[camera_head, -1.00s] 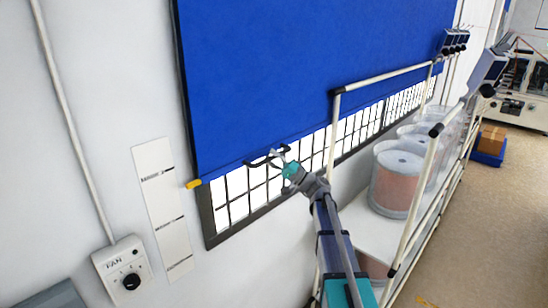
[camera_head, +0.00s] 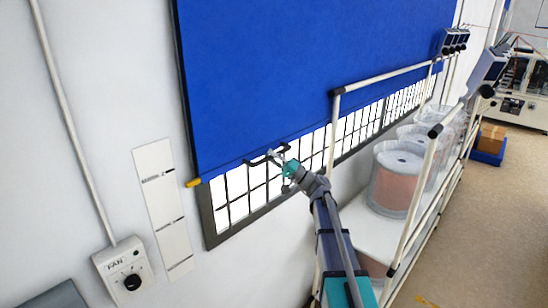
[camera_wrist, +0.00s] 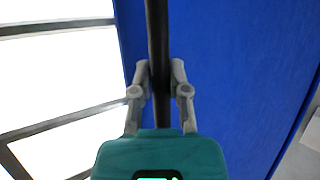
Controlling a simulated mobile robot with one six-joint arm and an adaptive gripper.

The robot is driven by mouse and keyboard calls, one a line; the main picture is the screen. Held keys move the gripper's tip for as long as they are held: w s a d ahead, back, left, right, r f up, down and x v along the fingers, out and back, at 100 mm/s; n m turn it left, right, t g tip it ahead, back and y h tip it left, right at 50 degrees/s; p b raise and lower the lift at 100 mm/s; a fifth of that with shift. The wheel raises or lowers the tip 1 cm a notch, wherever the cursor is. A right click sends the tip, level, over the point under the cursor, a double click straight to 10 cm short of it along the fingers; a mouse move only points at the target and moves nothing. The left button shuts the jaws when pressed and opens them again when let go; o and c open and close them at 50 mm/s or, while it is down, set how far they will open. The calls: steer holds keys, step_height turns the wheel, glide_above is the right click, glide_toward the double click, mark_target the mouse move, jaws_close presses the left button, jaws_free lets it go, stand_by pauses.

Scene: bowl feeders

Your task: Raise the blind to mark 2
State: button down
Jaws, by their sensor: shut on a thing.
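The blue blind (camera_head: 300,70) hangs over a barred window, whose lower part is uncovered. A dark handle (camera_head: 256,161) sits at its bottom edge. My gripper (camera_head: 276,154) is at this handle. In the wrist view my gripper (camera_wrist: 160,75) is shut on the dark bar of the handle (camera_wrist: 158,35), with the blue blind (camera_wrist: 240,70) behind it. A yellow pointer (camera_head: 193,183) is at the blind's lower left corner. The pointer appears between the upper and middle marks.
A fan control box (camera_head: 124,272) is on the wall at the lower left. A white-railed rack (camera_head: 385,75) with clear bowl feeders (camera_head: 395,185) stands on the right, close to my arm. Open floor (camera_head: 500,220) lies farther right.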

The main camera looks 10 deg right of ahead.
steer(key=shift+r+p, duration=1.65)
steer(key=shift+r, duration=0.4)
steer(key=c, duration=0.6)
jaws_free()
steer(key=shift+f, duration=0.1)
